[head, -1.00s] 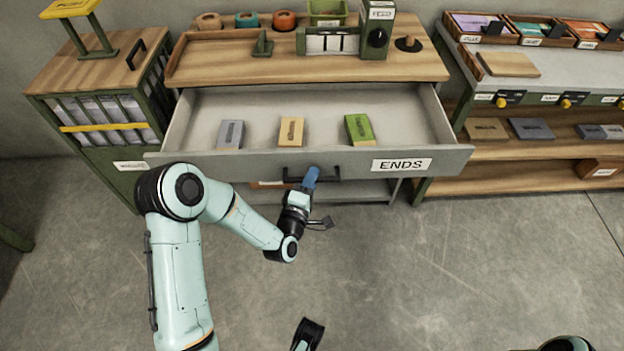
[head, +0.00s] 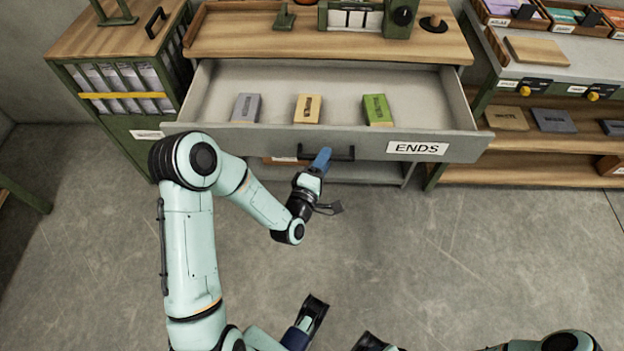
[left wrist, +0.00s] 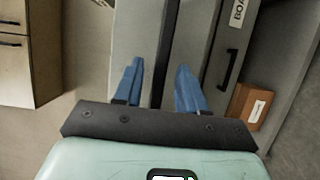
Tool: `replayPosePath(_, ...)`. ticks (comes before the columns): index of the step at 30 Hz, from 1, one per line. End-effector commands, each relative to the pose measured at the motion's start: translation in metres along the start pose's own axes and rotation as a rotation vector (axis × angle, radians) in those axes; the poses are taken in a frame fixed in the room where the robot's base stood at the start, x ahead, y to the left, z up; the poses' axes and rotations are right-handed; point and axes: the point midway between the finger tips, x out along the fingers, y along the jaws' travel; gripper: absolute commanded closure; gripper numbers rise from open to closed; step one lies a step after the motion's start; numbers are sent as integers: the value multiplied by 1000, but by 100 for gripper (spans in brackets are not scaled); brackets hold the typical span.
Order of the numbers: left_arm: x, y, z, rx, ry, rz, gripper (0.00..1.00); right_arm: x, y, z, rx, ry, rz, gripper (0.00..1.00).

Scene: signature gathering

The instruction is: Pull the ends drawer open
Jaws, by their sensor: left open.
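The ends drawer (head: 270,140) is a wide grey drawer with a white ENDS label (head: 417,148). It stands pulled well out from under the wooden top. Three blocks, grey, tan and green, lie inside it. Its dark bar handle (head: 342,154) is on the front. My left gripper (head: 322,159) has its blue fingertips at the handle, overlapping it in the head view. In the left wrist view the two blue fingers (left wrist: 159,85) are spread apart. I cannot tell whether they touch the handle. My right gripper is not clearly seen.
A green cabinet of files (head: 125,88) stands at the left. A shelf unit (head: 545,120) with boxes and blocks stands close at the right. A lower drawer handle (left wrist: 228,69) shows in the left wrist view. The concrete floor (head: 470,255) in front is clear.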

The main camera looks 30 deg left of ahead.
Motion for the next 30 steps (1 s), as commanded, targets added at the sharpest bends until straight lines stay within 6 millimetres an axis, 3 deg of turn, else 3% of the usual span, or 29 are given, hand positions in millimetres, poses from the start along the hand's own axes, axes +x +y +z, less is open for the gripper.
replayPosePath(8,-67,-1,0,0,-1,-6,60,1,0,-1,0,2,0,57)
replayPosePath(12,-75,6,-1,-1,1,-5,60,-26,-6,13,1,-35,5,57)
replayPosePath(18,-91,5,0,-3,2,-5,60,-50,-9,30,4,-88,13,57)
replayPosePath(30,-116,1,0,0,1,-1,60,-70,-14,35,5,-109,18,57)
